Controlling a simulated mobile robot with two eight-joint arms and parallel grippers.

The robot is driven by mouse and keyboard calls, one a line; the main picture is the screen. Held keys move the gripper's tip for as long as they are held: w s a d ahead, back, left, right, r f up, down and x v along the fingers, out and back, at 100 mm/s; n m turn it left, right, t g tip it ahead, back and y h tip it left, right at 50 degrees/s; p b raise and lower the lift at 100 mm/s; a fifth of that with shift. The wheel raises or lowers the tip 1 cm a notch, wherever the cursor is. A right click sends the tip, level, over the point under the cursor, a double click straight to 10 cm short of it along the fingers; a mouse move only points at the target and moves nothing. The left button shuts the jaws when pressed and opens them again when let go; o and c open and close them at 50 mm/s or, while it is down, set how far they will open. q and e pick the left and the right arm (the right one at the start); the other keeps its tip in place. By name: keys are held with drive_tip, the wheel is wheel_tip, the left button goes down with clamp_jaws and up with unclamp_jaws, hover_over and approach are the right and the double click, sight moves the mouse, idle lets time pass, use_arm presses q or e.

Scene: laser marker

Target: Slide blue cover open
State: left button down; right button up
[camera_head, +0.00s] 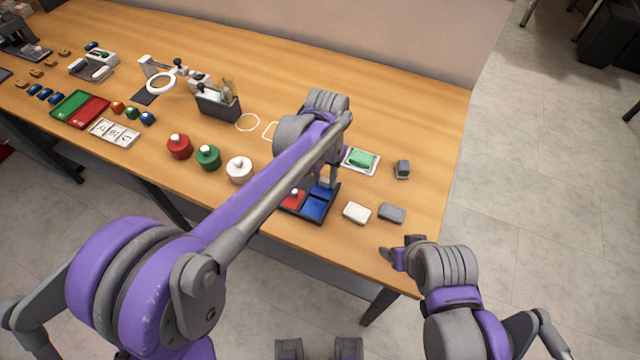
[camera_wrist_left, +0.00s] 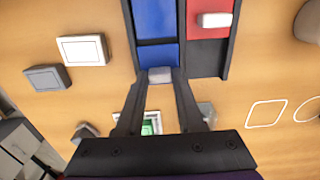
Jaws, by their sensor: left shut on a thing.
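The black tray (camera_head: 322,219) stands near the table's front edge, with a red side and a blue side. The blue cover (camera_wrist_left: 158,55) shows in the wrist view; a dark seam separates it from another blue panel (camera_wrist_left: 154,18). In the head view the blue side (camera_head: 317,208) is partly hidden by my arm. My left gripper (camera_head: 333,182) is over the tray's far end, its fingers shut on the pale knob (camera_wrist_left: 160,75) at the cover's end. The red cover (camera_wrist_left: 206,30) has its own white knob (camera_wrist_left: 215,20). My right gripper (camera_head: 393,254) is off the table's front edge; its jaws are unclear.
A white box (camera_head: 356,212) and a grey box (camera_head: 391,213) lie right of the tray. Behind are a green block (camera_head: 362,159) on a small plate and a dark grey block (camera_head: 402,169). Red (camera_head: 179,147), green (camera_head: 208,157) and white (camera_head: 239,169) knobbed pots stand left.

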sight(325, 179)
use_arm(q)
drive_tip(key=shift+w, duration=0.15)
drive_tip(key=c, duration=0.5)
unclamp_jaws()
drive_tip(key=shift+d, duration=0.1)
wheel_tip(325, 179, up, 11)
drive_tip(key=shift+f, duration=0.1)
